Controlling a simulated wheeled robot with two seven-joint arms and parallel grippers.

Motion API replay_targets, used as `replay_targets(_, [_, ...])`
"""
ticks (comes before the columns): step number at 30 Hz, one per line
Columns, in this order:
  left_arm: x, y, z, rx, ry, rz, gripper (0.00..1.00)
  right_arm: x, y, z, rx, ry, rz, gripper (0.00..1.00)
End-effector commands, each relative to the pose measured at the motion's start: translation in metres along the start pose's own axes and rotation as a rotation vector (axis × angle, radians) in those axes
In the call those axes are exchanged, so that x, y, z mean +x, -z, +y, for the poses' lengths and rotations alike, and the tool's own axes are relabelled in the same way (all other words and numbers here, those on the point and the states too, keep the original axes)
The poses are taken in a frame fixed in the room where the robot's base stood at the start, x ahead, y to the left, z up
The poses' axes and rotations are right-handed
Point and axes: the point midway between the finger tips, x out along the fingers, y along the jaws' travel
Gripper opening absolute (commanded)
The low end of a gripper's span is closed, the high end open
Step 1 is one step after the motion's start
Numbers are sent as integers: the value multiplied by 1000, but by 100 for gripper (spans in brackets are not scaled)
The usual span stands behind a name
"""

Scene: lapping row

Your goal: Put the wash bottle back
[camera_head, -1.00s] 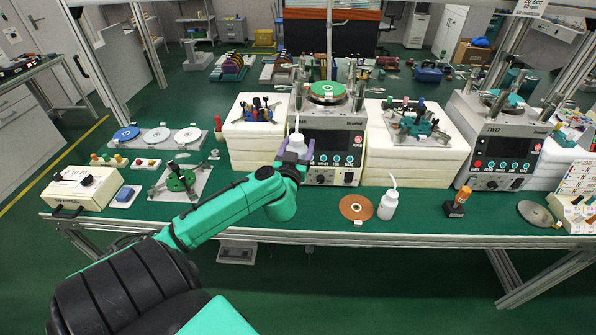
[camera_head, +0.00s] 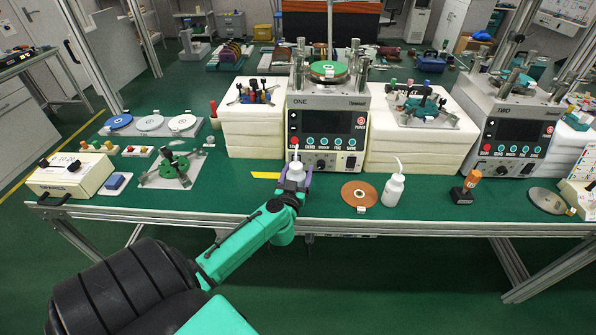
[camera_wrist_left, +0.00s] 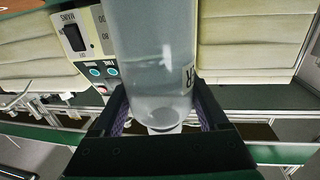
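My left gripper (camera_head: 295,184) is shut on a white wash bottle (camera_head: 296,171) in front of the machine marked ONE (camera_head: 327,128). The bottle looks upright, with its spout upward; my gripper hides its lower part, so I cannot tell whether it touches the bench. In the left wrist view the translucent bottle (camera_wrist_left: 155,65) stands between the two dark fingers (camera_wrist_left: 160,118), with part of a label at its right edge. A second white wash bottle (camera_head: 393,191) stands on the green bench to the right, beside a copper-coloured disc (camera_head: 358,192). My right gripper is not in view.
A yellow strip (camera_head: 265,175) lies on the bench left of my gripper. White block stacks (camera_head: 252,140) flank machine ONE. An orange-handled tool (camera_head: 467,186) stands at right; a green three-armed fixture (camera_head: 175,168) sits at left.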

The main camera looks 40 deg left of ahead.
Motion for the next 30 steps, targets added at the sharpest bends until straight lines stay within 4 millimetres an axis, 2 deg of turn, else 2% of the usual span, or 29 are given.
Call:
replay_targets(11, [-4,2,0,0,-1,0,100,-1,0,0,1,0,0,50])
replay_targets(14, [-17,1,0,0,-2,-3,100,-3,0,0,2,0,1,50])
replay_targets(24, [-96,1,0,-1,-1,-4,100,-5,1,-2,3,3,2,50])
replay_targets(27, [-112,1,0,-1,0,-2,100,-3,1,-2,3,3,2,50])
replay_targets(30, [-120,2,0,-1,0,0,100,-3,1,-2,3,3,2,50])
